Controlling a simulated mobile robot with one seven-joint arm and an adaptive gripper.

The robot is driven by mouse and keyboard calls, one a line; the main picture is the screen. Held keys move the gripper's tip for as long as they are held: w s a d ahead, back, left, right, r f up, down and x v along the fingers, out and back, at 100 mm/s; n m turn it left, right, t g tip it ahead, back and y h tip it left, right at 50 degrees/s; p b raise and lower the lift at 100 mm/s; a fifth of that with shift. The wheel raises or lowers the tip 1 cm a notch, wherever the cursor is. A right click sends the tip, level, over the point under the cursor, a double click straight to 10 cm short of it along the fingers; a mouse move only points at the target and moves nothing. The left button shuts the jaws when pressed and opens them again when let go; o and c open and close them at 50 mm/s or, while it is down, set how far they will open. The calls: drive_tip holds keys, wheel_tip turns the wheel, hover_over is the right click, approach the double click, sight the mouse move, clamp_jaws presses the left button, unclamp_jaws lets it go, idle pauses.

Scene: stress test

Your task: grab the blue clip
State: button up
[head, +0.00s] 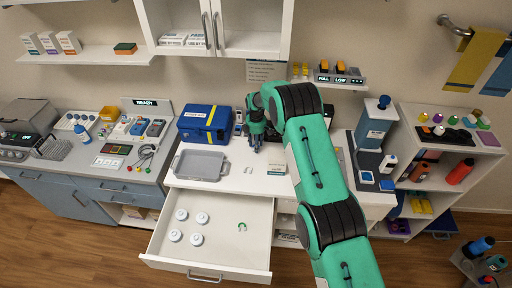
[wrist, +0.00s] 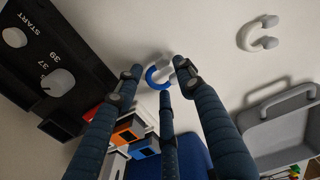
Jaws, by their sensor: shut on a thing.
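The blue clip (wrist: 153,84) is a small C-shaped piece with a pale end, in the wrist view between my fingertips. My gripper (wrist: 162,73) is shut on it, with one finger at each side and a third below. In the head view my gripper (head: 256,146) is low over the white counter at the back; the blue clip cannot be made out there. A white clip (wrist: 250,35) of similar shape lies apart on the counter, and it also shows in the head view (head: 249,170).
A grey tray (head: 178,163) and a blue case (head: 227,122) stand left of my gripper. A black device with knobs (wrist: 58,82) is close by in the wrist view. Below, an open drawer (head: 218,255) holds several white round pieces and a green clip (head: 242,227).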

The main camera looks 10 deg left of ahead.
drive_tip(key=shift+r+b, duration=0.35)
drive_tip(key=shift+r, duration=3.9)
